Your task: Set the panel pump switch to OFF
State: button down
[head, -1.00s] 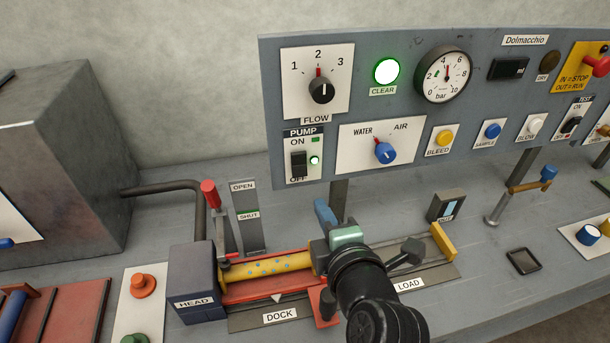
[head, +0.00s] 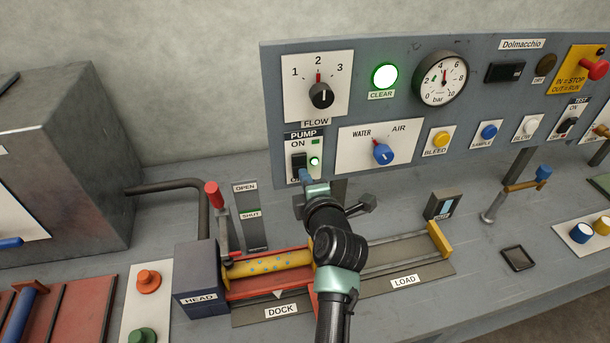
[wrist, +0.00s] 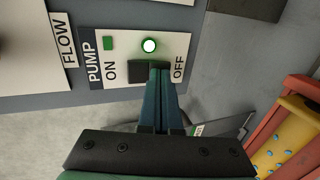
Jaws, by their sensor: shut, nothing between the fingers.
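The pump switch (head: 299,161) is a black rocker on a white plate marked PUMP, with ON at the top and OFF at the bottom. A green lamp (head: 314,161) beside it is lit. In the wrist view the switch (wrist: 142,71) shows partly, its OFF side hidden behind my fingertips. My gripper (head: 304,178) is shut and empty, with its blue fingers at the lower part of the switch. In the wrist view the gripper (wrist: 160,72) tips overlap the switch's OFF end; I cannot tell whether they touch it.
The FLOW knob (head: 321,95) is above the pump plate and the blue WATER/AIR knob (head: 383,153) is to its right. A red-handled lever (head: 214,197) stands at lower left. The yellow spool (head: 265,265) lies in the red dock below my arm.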

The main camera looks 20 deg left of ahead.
jog(key=shift+w, duration=0.1)
dwell(0.3)
jog(key=b, duration=0.2)
jog(key=shift+w+a+f+b, duration=0.1)
jog(key=shift+w+b, duration=0.05)
jog(key=shift+b, duration=0.2)
